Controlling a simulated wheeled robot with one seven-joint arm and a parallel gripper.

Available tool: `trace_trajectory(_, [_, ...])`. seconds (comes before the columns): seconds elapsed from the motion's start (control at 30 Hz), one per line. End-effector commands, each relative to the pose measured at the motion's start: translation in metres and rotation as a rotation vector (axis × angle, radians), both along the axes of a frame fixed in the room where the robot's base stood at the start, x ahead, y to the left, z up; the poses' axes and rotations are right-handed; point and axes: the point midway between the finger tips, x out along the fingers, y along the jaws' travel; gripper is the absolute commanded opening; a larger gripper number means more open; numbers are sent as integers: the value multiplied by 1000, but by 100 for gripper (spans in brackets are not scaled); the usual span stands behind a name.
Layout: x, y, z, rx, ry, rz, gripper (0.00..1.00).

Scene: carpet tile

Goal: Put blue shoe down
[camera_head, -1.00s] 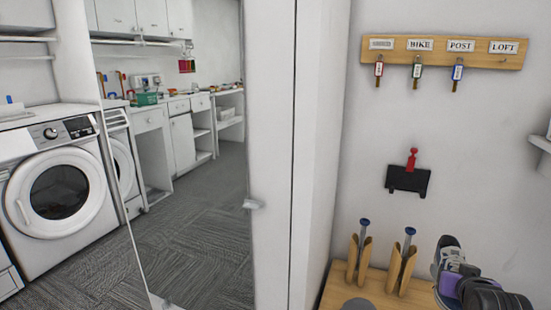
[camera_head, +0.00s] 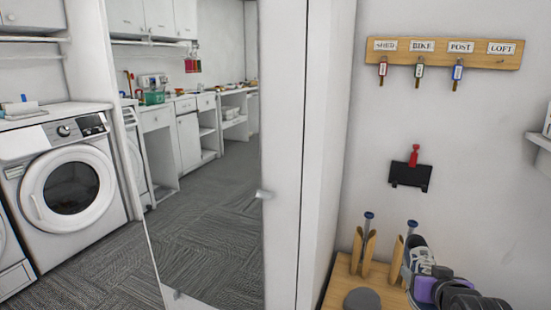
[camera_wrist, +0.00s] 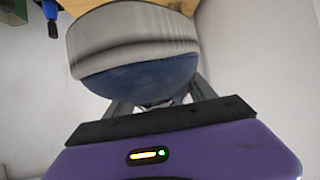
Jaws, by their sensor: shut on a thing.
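My gripper (camera_head: 440,286), with its purple and dark wrist, is at the lower right of the head view. It is shut on the blue shoe (camera_head: 416,258), whose grey and pale side with laces shows above and left of it. In the wrist view the shoe's pale sole (camera_wrist: 130,38) and blue upper (camera_wrist: 145,80) fill the space in front of my gripper (camera_wrist: 155,98). The shoe hides most of the fingers. The shoe is over or beside the right part of a wooden bench top (camera_head: 337,288); I cannot tell if it touches.
Two wooden holders with blue-topped pegs, left (camera_head: 364,248) and right (camera_head: 397,259), and a grey round thing (camera_head: 361,299) stand on the bench. The right holder is close to the shoe. A key rack (camera_head: 480,53) and a black holder (camera_head: 410,174) are on the wall.

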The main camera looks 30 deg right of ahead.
Motion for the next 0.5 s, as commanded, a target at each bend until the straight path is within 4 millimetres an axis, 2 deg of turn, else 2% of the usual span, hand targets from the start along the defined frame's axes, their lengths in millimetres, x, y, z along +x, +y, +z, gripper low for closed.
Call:
trace_trajectory(0.17, [21,57,-16,2,1,111,3])
trace_trajectory(0.27, [32,102,-28,4,1,192,3])
trace_trajectory(0.5, [40,225,-63,4,2,411,3])
